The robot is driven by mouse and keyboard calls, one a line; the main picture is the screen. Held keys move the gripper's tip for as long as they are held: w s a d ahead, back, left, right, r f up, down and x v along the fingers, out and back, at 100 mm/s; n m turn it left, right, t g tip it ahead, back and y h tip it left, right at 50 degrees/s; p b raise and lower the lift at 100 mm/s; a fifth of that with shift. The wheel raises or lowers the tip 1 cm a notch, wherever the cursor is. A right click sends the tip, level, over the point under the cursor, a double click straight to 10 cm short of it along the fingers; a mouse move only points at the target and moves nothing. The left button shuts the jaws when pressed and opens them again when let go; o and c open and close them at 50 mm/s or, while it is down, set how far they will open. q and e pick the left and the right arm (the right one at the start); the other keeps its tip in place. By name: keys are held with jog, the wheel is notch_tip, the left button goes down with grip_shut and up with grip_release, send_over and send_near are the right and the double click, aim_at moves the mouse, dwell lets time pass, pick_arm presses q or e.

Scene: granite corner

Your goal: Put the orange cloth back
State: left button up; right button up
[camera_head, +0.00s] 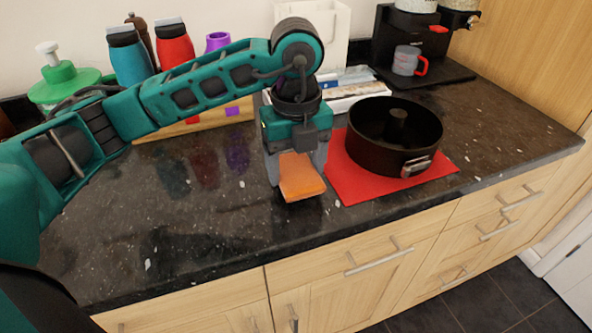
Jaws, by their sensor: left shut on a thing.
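The orange cloth (301,179) is a small folded piece between the fingers of my left gripper (297,170). The gripper points down and is shut on the cloth, near the front part of the dark granite counter (215,215). I cannot tell whether the cloth touches the counter or hangs just above it. It is just left of a red mat (352,185). My right gripper is not in the view.
Behind are bottles (174,44), a green-lidded container (62,82), a white holder (330,25), flat packets and a coffee machine with a grey mug (405,60). The front left counter is clear.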

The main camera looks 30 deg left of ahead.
aim_at(296, 171)
pick_arm(q)
jog(key=shift+f, duration=0.85)
jog(key=shift+f, duration=0.1)
jog(key=o, duration=0.9)
jog(key=shift+o, duration=0.2)
jog(key=shift+r, duration=0.3)
notch_tip(296, 171, up, 12)
jog(key=p, duration=0.1)
jog(key=shift+f+p, duration=0.15)
jog(key=shift+p, duration=0.2)
jog(key=shift+s, duration=0.1)
